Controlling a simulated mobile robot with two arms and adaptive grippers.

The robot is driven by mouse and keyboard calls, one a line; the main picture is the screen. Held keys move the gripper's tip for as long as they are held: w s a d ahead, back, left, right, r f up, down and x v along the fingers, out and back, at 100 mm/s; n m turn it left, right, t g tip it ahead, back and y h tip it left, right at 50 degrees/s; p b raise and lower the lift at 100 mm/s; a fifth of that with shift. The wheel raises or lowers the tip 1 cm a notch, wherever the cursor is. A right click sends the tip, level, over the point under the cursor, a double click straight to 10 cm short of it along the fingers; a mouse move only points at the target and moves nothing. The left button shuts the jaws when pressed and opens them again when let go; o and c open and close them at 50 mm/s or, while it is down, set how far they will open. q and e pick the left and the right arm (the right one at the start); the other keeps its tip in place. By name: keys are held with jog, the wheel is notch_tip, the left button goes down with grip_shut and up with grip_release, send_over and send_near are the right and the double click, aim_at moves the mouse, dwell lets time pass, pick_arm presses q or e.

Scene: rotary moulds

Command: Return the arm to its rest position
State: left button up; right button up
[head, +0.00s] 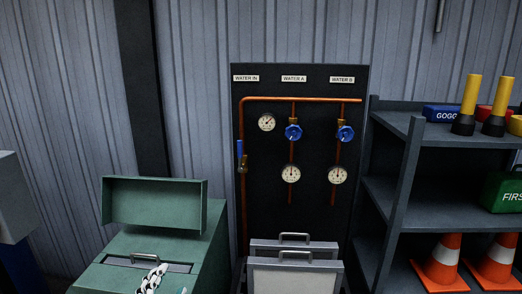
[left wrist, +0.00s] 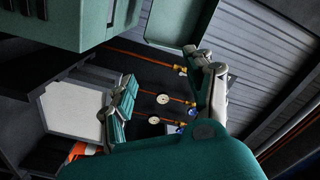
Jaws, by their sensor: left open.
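My left gripper (head: 152,279) shows only in part at the bottom edge of the head view, in front of the green machine (head: 155,205) with its raised lid. In the left wrist view my left gripper (left wrist: 165,70) has its two jointed fingers spread wide, with nothing between them. Beyond the fingers in that view are the copper pipes and gauges (left wrist: 163,99) of the dark water panel, well apart from them. The rest of my left arm is out of the head view. My right gripper is in neither view.
The water panel (head: 268,205) carries blue valves (head: 293,132). Grey mould plates (head: 295,279) with handles stand before it. A dark shelf (head: 395,122) on the right holds cones (head: 445,258) and a green first-aid box (head: 502,192). The green machine also shows close by in the left wrist view (left wrist: 75,25).

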pick_arm(q)
jog(key=s+a+f+n+g+y, duration=0.1)
jog(key=s+f+n+g, duration=0.3)
jog(key=f, duration=0.3)
jog(key=s+a+f+n+g+y, duration=0.1)
jog(key=s+a+f+n+g, duration=0.2)
jog(key=s+f, duration=0.45)
jog(key=s+d+f+n+g+h, duration=0.1)
jog(key=s+f+g, duration=0.3)
jog(key=s, duration=0.3)
jog(key=s+d+f+n+g, duration=0.2)
jog(key=s+f+g, duration=0.15)
jog(key=s, duration=0.25)
notch_tip(320, 180, down, 26)
jog(key=s+g, duration=0.1)
jog(key=s, duration=0.1)
jog(key=s+a+f+g, duration=0.1)
jog(key=s+a+f, duration=0.2)
jog(key=s+f, duration=1.3)
jog(key=shift+s+a+f+m, duration=0.15)
jog(key=shift+f+m, duration=0.05)
jog(key=shift+m, duration=0.2)
jog(key=shift+g, duration=0.25)
